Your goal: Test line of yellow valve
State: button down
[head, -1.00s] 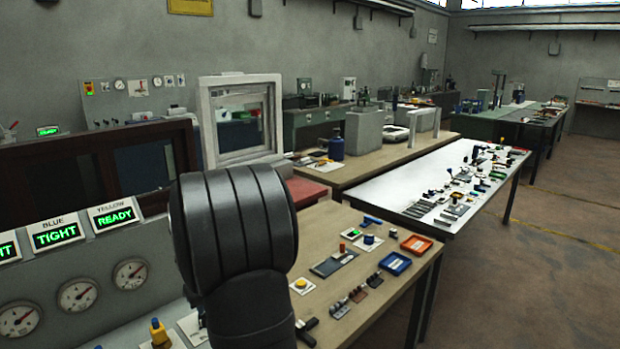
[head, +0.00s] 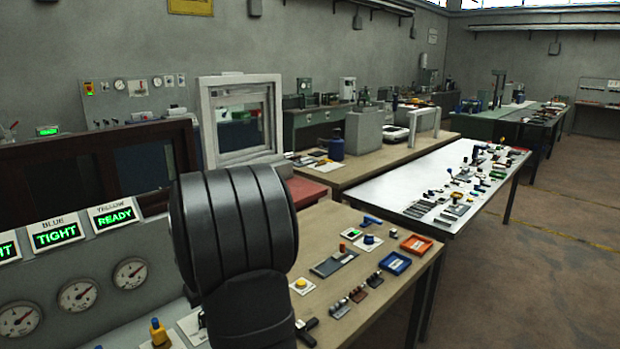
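A sign labelled YELLOW (head: 114,215) reads READY in green on the panel at the left. Below it is a round gauge (head: 130,273). A yellow-topped valve or knob (head: 159,332) stands at the bottom edge of the panel; I cannot tell whether it is the yellow valve. My dark arm link fills the lower middle and hides part of the panel and bench. My gripper is not in the picture.
A sign labelled BLUE (head: 56,233) reads TIGHT, with another gauge (head: 77,295) below. The wooden bench (head: 335,215) holds a yellow button (head: 302,285), a blue tray (head: 395,263) and an orange tray (head: 416,244). A white table (head: 415,180) with many small parts stands behind.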

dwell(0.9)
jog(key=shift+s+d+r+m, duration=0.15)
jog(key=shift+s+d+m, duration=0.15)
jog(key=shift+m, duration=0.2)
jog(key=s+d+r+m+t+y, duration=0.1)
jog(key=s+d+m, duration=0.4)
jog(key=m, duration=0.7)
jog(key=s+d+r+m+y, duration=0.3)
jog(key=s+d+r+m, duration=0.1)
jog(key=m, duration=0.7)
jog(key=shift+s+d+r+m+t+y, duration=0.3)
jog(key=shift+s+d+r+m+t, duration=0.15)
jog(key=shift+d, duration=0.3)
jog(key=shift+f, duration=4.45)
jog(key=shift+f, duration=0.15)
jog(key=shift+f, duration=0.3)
